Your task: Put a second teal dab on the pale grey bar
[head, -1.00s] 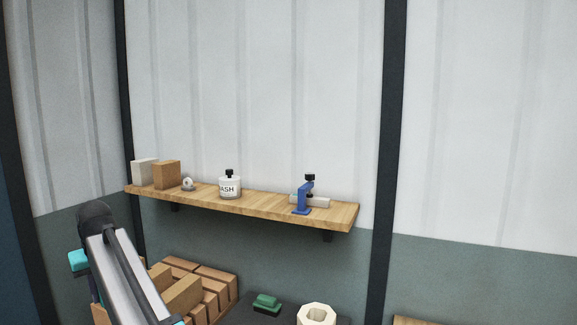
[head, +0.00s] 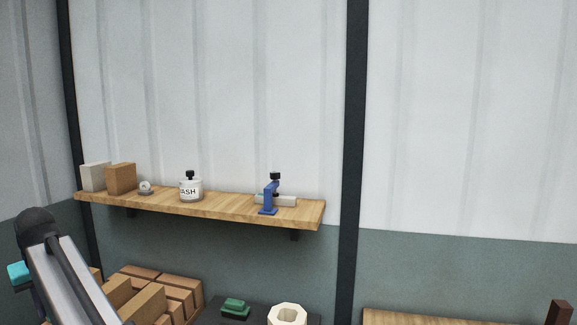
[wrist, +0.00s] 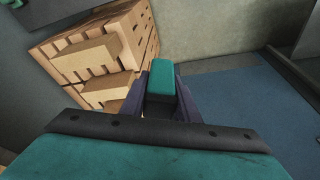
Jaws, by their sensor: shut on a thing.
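The pale grey bar (head: 285,201) lies on the wooden shelf (head: 230,209), held by a blue clamp (head: 268,198) with a black knob. A small teal patch shows at the bar's left end; the clamp hides part of the bar. In the wrist view my gripper (wrist: 160,88) has dark fingers shut on a teal block-shaped piece (wrist: 161,77). Its lower part is hidden between the fingers. In the head view my arm shows at the lower left, well away from the bar; my fingertips are not visible there.
On the shelf stand a pale block (head: 93,177), a brown block (head: 121,179), a small grey round thing (head: 145,188) and a white jar (head: 190,189). Below are stacked bricks (head: 170,290), a green piece (head: 235,308) and a cream ring (head: 287,314). A wooden surface (head: 440,318) lies right.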

